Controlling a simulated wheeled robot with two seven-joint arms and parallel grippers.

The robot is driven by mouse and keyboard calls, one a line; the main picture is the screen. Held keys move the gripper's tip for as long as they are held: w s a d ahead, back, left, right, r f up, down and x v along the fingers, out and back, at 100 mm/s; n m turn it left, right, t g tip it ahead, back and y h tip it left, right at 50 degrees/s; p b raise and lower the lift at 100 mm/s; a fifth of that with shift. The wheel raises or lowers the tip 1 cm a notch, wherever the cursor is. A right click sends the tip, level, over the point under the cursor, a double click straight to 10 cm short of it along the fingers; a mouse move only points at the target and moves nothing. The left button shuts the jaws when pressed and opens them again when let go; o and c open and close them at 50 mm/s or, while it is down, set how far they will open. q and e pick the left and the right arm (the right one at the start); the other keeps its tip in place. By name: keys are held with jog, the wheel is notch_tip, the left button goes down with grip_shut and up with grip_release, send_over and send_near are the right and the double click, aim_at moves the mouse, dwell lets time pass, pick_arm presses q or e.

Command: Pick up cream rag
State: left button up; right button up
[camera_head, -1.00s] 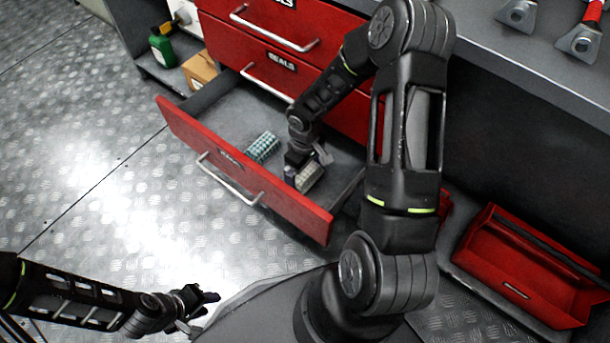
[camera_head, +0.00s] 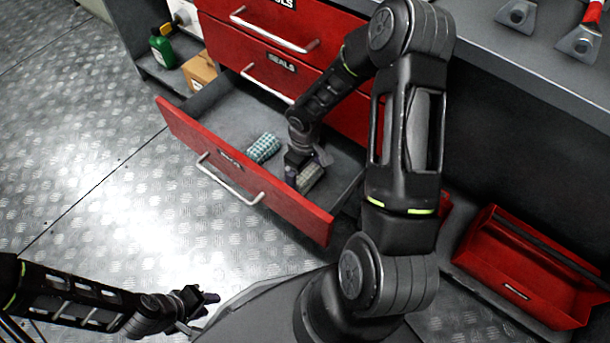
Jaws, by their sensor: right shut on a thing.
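The cream rag (camera_head: 309,178) is a small rolled, checked cloth in the open red drawer (camera_head: 280,197), near the drawer's right end. My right gripper (camera_head: 305,170) reaches down into the drawer and is shut on the cream rag, hiding part of it. I cannot tell whether the rag touches the drawer floor. A teal checked rag (camera_head: 263,148) lies in the same drawer, to the left of the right gripper and apart from it. My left gripper (camera_head: 203,308) is low at the left, over the floor and away from the drawer; its fingers look spread and empty.
Closed red drawers (camera_head: 262,65) stand above the open one. A shelf at the left holds a green bottle (camera_head: 162,50) and a cardboard box (camera_head: 199,72). A red toolbox (camera_head: 520,265) lies at the right. The metal floor (camera_head: 90,180) at the left is clear.

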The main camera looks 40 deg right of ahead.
aim_at(305, 172)
jog(key=shift+r, duration=0.15)
notch_tip(305, 172, up, 12)
jog(key=p, duration=0.4)
jog(key=s+d, duration=0.2)
jog(key=s, duration=0.6)
jog(key=s+d+p, duration=0.1)
jog(key=s+d, duration=0.2)
jog(key=s, duration=0.6)
jog(key=shift+s+p, duration=0.15)
jog(key=shift+p, duration=0.15)
jog(key=shift+d, duration=0.1)
